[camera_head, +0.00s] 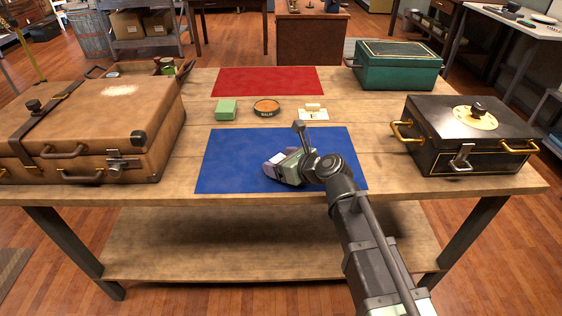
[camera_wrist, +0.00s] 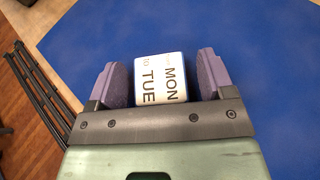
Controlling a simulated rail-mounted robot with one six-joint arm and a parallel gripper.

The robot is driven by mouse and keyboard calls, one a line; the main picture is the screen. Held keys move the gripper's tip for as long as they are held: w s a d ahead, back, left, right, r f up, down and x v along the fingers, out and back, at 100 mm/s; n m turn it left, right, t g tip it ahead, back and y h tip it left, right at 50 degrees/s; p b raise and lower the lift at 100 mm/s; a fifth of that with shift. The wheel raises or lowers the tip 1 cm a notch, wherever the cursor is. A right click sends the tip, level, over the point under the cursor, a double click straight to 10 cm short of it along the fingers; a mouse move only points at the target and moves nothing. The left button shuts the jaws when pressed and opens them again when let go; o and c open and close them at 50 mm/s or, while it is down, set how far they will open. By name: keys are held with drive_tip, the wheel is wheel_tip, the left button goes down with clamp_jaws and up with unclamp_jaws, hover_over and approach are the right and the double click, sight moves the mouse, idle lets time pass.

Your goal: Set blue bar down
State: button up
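A small bar with a white face lettered MON and TUE (camera_wrist: 160,82) and a thin blue edge lies between my gripper's fingers in the wrist view. My gripper (camera_wrist: 164,82) has purple fingers, one on each side of it. Blue shows beside the right finger, and I cannot tell if this is the bar's side or a gap to the mat. In the head view my gripper (camera_head: 275,174) is low over the front middle of the blue mat (camera_head: 228,160). I cannot tell whether the bar touches the mat.
A green box (camera_head: 226,109), a round orange-topped tin (camera_head: 266,107) and a small cream item (camera_head: 313,114) stand behind the blue mat. A red mat (camera_head: 268,80) lies farther back. A brown suitcase (camera_head: 70,125) and a black box (camera_head: 465,140) flank the mat. The mat's left part is clear.

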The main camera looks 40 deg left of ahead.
drive_tip(key=shift+r, duration=0.2)
drive_tip(key=p+v, duration=0.5)
drive_tip(key=v, duration=0.7)
drive_tip(key=w+d+f+n+h, duration=0.1)
drive_tip(key=d+f+n+h, duration=0.25)
drive_tip(key=d, duration=0.55)
drive_tip(key=w+d+f+n+h, duration=0.25)
drive_tip(key=d+n, duration=0.25)
drive_tip(key=d, duration=0.4)
drive_tip(key=w+d+f+n+h, duration=0.1)
drive_tip(key=d+f+n+h, duration=0.3)
drive_tip(key=d, duration=0.5)
drive_tip(key=s+d+n+g+h, duration=0.1)
drive_tip(key=s+d+n+h, duration=0.2)
drive_tip(key=d, duration=1.2)
drive_tip(key=n, duration=0.3)
drive_tip(key=shift+s+d+f+n+g, duration=0.3)
drive_tip(key=shift+s+f+n, duration=0.05)
drive_tip(key=shift+o, duration=0.5)
drive_tip(key=shift+d, duration=0.15)
